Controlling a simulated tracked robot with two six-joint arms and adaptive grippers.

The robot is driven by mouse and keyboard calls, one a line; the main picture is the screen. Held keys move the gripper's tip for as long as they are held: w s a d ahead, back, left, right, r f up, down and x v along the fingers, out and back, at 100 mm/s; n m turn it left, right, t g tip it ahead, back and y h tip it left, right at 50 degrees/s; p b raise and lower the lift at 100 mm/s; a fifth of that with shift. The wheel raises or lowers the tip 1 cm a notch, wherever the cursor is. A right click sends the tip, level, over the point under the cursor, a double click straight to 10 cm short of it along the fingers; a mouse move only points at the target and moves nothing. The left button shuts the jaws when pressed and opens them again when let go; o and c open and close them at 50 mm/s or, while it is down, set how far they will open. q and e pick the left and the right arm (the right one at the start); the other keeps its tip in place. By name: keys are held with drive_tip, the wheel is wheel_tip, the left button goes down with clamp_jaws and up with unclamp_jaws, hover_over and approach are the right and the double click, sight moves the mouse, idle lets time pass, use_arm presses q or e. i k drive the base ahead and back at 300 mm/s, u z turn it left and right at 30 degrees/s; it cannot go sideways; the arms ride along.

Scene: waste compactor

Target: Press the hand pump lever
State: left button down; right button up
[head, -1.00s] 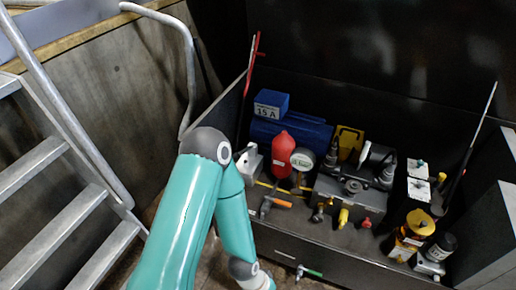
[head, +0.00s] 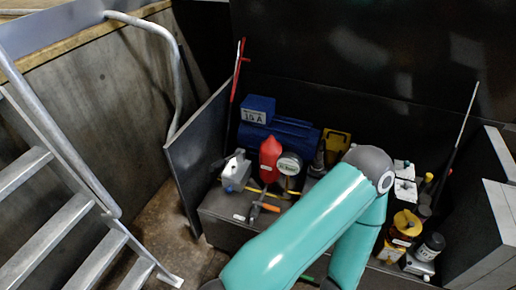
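Two long thin rods stand in the recess, and I cannot tell for sure which is the hand pump lever. One, red and dark (head: 236,88), leans upright at the left beside the blue motor. The other, with a pale tip and dark lower part (head: 461,133), slants up at the right behind several small canisters. One teal arm of mine rises from the bottom, bends at mid right and drops back out of the frame. It covers the grey block and fittings in the middle. Neither gripper shows, so none is seen touching a rod.
A blue motor (head: 292,130), red bottle (head: 270,158), round gauge (head: 289,164) and orange-handled tool (head: 264,207) fill the left of the bench. Yellow (head: 405,226) and dark (head: 433,243) containers stand right. Metal stairs (head: 45,225) and a handrail (head: 172,70) flank the left.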

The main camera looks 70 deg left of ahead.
sight(215, 166)
drive_tip(key=u, duration=0.25)
drive_tip(key=k, duration=0.8)
drive_tip(key=z, duration=1.1)
drive_tip(key=i, duration=0.1)
drive_tip(key=u, duration=2.7)
drive_tip(key=i, duration=1)
drive_tip(key=z, duration=0.25)
drive_tip(key=k, duration=0.2)
drive_tip(key=u, duration=0.15)
